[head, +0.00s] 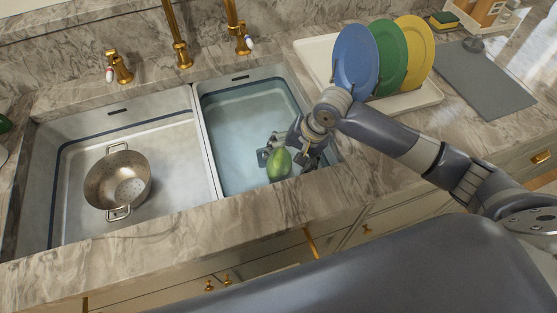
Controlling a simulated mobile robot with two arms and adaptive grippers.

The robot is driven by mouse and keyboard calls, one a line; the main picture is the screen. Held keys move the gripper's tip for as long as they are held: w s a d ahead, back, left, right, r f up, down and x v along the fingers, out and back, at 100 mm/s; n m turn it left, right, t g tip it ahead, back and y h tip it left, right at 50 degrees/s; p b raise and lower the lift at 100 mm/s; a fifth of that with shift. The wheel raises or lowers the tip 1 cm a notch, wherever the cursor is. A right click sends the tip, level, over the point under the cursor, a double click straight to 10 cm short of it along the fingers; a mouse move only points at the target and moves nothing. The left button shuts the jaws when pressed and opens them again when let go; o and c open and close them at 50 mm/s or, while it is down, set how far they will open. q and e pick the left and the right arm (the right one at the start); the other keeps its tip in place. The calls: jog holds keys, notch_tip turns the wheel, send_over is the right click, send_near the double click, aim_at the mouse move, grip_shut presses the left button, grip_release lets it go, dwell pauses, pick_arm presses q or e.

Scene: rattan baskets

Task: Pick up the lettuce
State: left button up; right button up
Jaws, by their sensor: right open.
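A smooth, oblong green item (279,165), which I take for the lettuce, is in the right sink basin (225,168), near its front right corner. My right gripper (289,157) reaches down into this basin from the right. Its fingers are apart, one on the left and one on the right of the green item. I cannot tell whether they touch it. The gripper's wrist hides part of the basin's right side. My left gripper does not show.
A metal colander (117,181) sits in the left basin (180,160). Gold faucets (178,45) stand behind. A white rack (408,103) with blue (355,60), green (390,55) and yellow (414,42) plates stands close behind my right arm. A grey mat (485,80) lies farther right.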

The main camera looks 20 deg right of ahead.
aim_at(282, 161)
jog(key=shift+w+p+x, duration=0.2)
jog(key=shift+w+x, duration=0.05)
jog(key=shift+x, duration=1.1)
jog(key=shift+w+p+x, duration=0.15)
jog(key=shift+w+x, duration=0.1)
jog(key=shift+x, duration=1.15)
jog(key=shift+d+r, duration=0.1)
jog(key=shift+d, duration=0.05)
jog(key=shift+c, duration=0.6)
jog(key=c, duration=1.2)
jog(key=shift+c, duration=0.2)
